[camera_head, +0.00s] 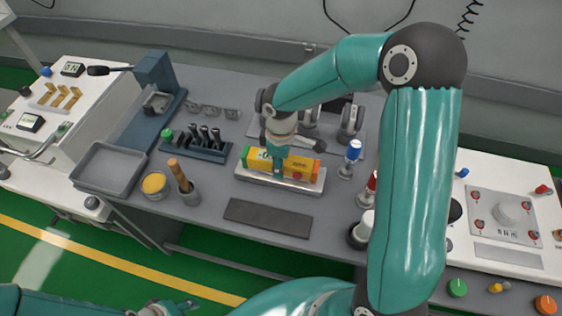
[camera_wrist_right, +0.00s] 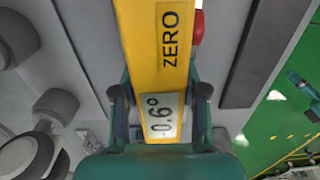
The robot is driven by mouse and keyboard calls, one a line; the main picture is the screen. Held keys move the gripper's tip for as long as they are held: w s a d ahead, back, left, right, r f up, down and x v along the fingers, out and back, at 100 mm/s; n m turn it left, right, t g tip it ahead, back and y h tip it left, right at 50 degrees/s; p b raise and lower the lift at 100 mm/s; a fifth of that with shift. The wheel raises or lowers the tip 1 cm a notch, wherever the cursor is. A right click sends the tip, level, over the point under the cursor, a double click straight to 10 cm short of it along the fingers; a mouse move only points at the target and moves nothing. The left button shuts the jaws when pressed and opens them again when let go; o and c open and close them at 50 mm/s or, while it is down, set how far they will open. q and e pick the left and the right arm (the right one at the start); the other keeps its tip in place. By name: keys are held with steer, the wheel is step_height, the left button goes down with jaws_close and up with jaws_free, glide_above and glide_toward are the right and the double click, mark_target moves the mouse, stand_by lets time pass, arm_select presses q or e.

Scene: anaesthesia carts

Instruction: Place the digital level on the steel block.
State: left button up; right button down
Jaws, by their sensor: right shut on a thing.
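The digital level (camera_head: 304,166) is a yellow bar with a green left end, an orange right end and a red button. My right gripper (camera_head: 280,165) is shut around its middle. In the right wrist view the level (camera_wrist_right: 168,60) runs between the fingers (camera_wrist_right: 164,105), showing "ZERO" and a 0.6° display. A pale metal block (camera_head: 312,187), seemingly the steel block, lies directly under the level along the same line. I cannot tell whether they touch. My left gripper (camera_head: 172,308) is at the bottom edge, away from the bench, only partly shown.
A dark flat bar (camera_head: 268,218) lies in front of the pale block. To the left are a tool rack (camera_head: 196,150), a wooden-handled pot (camera_head: 187,190), a yellow-topped tin (camera_head: 155,186) and a grey tray (camera_head: 108,168). A blue-topped item (camera_head: 351,158) stands to the right.

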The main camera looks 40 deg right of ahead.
steer(key=c, duration=0.6)
jaws_free()
steer(key=shift+r, duration=0.1)
steer(key=shift+w+r, duration=0.1)
steer(key=shift+r, duration=0.15)
step_height(320, 180, up, 11)
steer(key=shift+r, duration=0.2)
